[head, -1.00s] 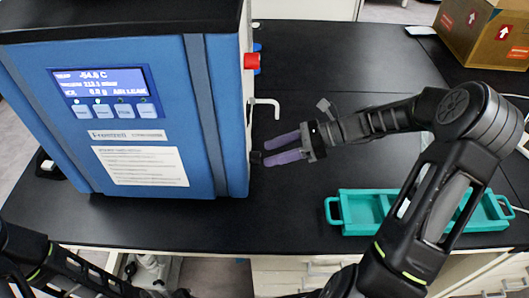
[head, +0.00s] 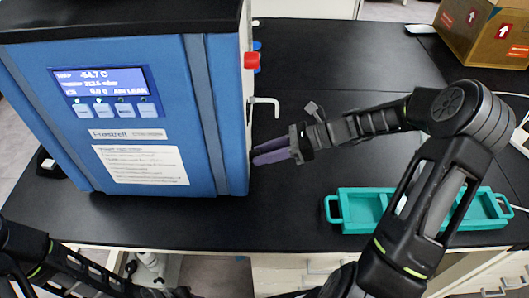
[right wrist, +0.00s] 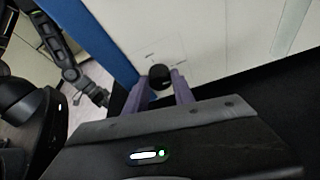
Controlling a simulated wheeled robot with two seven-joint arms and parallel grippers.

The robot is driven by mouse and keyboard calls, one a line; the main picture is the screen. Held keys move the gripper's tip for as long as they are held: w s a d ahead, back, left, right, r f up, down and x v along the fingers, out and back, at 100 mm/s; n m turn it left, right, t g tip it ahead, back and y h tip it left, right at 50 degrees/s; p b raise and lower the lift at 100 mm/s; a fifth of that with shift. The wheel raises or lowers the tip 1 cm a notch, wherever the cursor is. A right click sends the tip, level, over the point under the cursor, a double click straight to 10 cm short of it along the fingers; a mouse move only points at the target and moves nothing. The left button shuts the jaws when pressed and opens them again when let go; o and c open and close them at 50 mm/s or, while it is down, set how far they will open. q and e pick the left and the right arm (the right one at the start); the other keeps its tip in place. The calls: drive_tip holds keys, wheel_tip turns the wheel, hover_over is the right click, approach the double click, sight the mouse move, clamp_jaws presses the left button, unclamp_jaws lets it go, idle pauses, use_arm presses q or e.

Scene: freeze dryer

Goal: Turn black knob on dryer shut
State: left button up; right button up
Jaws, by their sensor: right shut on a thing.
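The dryer (head: 130,120) is a blue and black box with a lit display at the left of the head view. Its black knob (right wrist: 160,76) sits low on the pale side panel, seen in the right wrist view. My right gripper (head: 254,158) is at that side panel, its purple fingers closed in on either side of the knob and shut on it. In the head view the fingers hide the knob. My left arm (head: 60,270) lies at the lower left of the head view. The jaws of its gripper are too unclear to read.
A red knob (head: 252,61) and a white hooked pipe (head: 265,103) stick out from the dryer's side above my right gripper. A teal tray (head: 350,226) lies on the black bench at the right. A cardboard box (head: 485,35) stands at the back right.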

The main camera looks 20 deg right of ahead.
clamp_jaws()
drive_tip(key=shift+n+t, duration=0.3)
drive_tip(key=n+t+b, duration=0.2)
drive_tip(key=n+b, duration=0.2)
drive_tip(key=b, duration=0.5)
drive_tip(key=n+t+b, duration=0.3)
drive_tip(key=n+b, duration=0.1)
drive_tip(key=b, duration=0.6)
drive_tip(key=s+n+t+h+b, duration=0.1)
drive_tip(key=n+b, duration=0.3)
drive_tip(key=b, duration=0.5)
drive_tip(key=shift+a+f+n+t+b, duration=0.3)
drive_tip(key=shift+f+t+b, duration=0.1)
drive_tip(key=shift+t, duration=0.3)
drive_tip(key=shift+d, duration=0.1)
drive_tip(key=o, duration=0.8)
unclamp_jaws()
